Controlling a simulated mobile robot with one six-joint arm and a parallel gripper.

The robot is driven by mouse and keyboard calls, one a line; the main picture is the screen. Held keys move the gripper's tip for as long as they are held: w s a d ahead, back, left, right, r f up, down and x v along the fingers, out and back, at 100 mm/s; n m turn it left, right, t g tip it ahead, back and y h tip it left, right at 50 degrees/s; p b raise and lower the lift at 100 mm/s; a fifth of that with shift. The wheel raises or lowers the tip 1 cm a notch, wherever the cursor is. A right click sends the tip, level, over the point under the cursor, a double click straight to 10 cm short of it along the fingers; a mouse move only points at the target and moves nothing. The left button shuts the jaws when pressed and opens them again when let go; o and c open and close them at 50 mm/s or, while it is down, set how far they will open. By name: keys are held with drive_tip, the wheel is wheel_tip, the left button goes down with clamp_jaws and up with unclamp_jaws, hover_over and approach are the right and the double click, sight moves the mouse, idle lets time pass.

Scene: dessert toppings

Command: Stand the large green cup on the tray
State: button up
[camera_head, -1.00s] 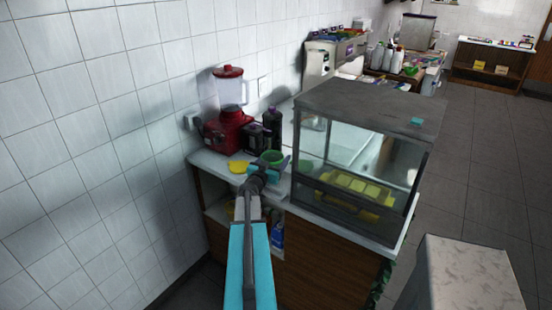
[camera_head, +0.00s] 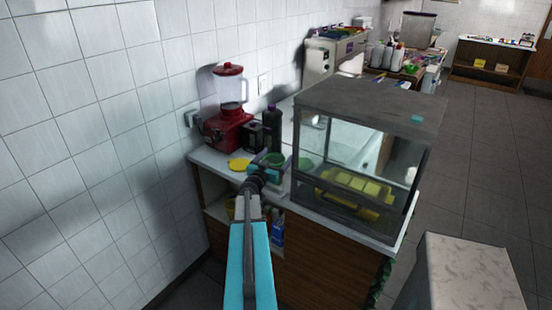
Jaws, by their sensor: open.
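A green round object (camera_head: 274,158), seemingly a cup, is on the white counter in front of the dark bottle. My gripper (camera_head: 264,169) is right at it and covers its lower part. The gripper is open; I cannot tell whether its fingers touch or surround the cup. A second green patch (camera_head: 305,164) shows at the left of the glass case; I cannot tell if it is another cup or a reflection. I cannot make out the tray for certain.
A glass case (camera_head: 370,110) with yellow items (camera_head: 355,185) stands close on the right. A red blender (camera_head: 229,120), a dark bottle (camera_head: 272,130) and a flat yellow item (camera_head: 240,164) stand near the gripper. The tiled wall is at the left. A grey-topped block (camera_head: 470,270) is at lower right.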

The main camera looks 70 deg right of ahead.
drive_tip(key=shift+r, duration=0.15)
drive_tip(key=shift+r, duration=0.6)
drive_tip(key=shift+a+f, duration=0.15)
drive_tip(key=shift+a, duration=0.65)
drive_tip(key=a+b, duration=0.2)
drive_tip(key=a, duration=0.8)
drive_tip(key=shift+w+a, duration=0.2)
drive_tip(key=shift+w, duration=0.15)
drive_tip(key=shift+w, duration=0.1)
